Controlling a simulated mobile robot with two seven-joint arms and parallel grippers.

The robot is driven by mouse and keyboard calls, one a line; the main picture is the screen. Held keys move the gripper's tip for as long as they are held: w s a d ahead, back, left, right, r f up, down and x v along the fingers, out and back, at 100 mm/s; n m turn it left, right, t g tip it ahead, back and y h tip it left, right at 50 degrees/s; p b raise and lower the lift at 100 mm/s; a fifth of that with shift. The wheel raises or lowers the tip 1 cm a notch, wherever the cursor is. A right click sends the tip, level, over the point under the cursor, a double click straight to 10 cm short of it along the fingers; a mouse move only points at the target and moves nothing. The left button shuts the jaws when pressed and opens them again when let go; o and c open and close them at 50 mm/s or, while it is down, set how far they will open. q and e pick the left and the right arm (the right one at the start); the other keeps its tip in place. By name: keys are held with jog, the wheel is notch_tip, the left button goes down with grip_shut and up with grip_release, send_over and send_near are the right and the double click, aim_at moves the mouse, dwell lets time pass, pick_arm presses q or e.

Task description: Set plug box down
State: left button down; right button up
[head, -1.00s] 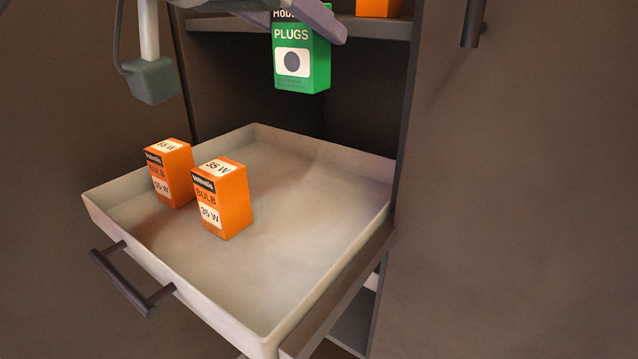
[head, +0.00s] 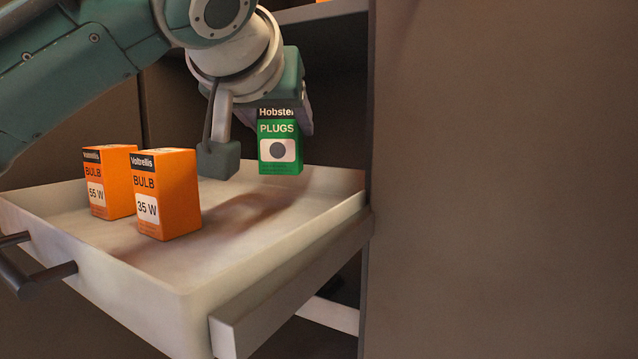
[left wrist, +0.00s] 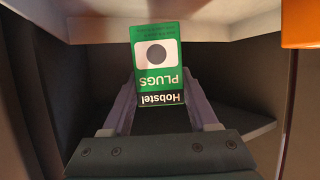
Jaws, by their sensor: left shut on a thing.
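The green plug box (head: 280,150) hangs upright under my left gripper (head: 290,118), above the back right part of the pulled-out drawer (head: 330,200). The left gripper is shut on the box near its top. A dark shadow lies on the drawer floor below, and the box appears clear of the floor. In the left wrist view the plug box (left wrist: 157,65) sits between the two fingers (left wrist: 160,105), its label upside down. My right gripper is not in view.
Two orange bulb boxes, one marked 55 W (head: 110,185) and one marked 35 W (head: 167,195), stand in the drawer's left part. The drawer's handle (head: 40,275) sticks out at the front left. The drawer's right and front floor is free. A shelf (head: 320,12) lies above.

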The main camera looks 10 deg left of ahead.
aim_at(278, 158)
pick_arm(q)
notch_tip(278, 158, down, 5)
jog(key=shift+r+b, duration=0.1)
jog(key=shift+b, duration=1)
jog(key=shift+r, duration=0.1)
jog(key=shift+c, duration=0.8)
grip_release()
